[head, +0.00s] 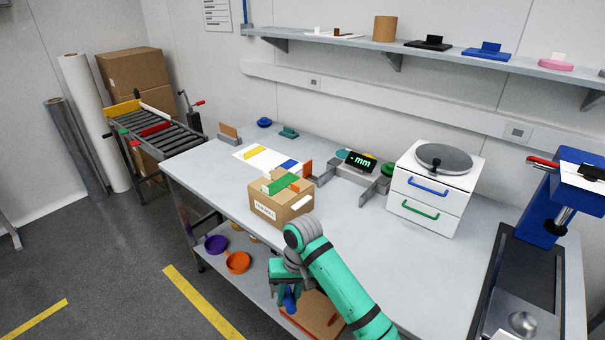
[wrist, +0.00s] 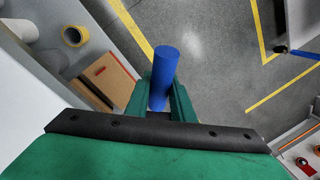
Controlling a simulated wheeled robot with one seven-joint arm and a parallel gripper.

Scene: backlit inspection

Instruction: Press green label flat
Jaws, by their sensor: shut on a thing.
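The green label (head: 283,184) is a strip lying across the top of a cardboard box (head: 265,207) on the table, in the head view. It looks slightly tilted; whether its edges are stuck down I cannot tell. My gripper (head: 286,288) hangs in front of the table's near edge, lower than the box and apart from it. It is shut on a blue cylinder (wrist: 164,70), which sticks out between the two green fingers in the wrist view. The cylinder also shows below the gripper in the head view (head: 290,302). The label is not in the wrist view.
A white sheet with yellow and blue strips (head: 266,159) lies behind the box. A gauge reading "mm" (head: 361,162) and a white drawer unit (head: 432,190) stand to the right. Purple (head: 216,244) and orange (head: 238,262) bowls sit on the lower shelf. The table's front right is clear.

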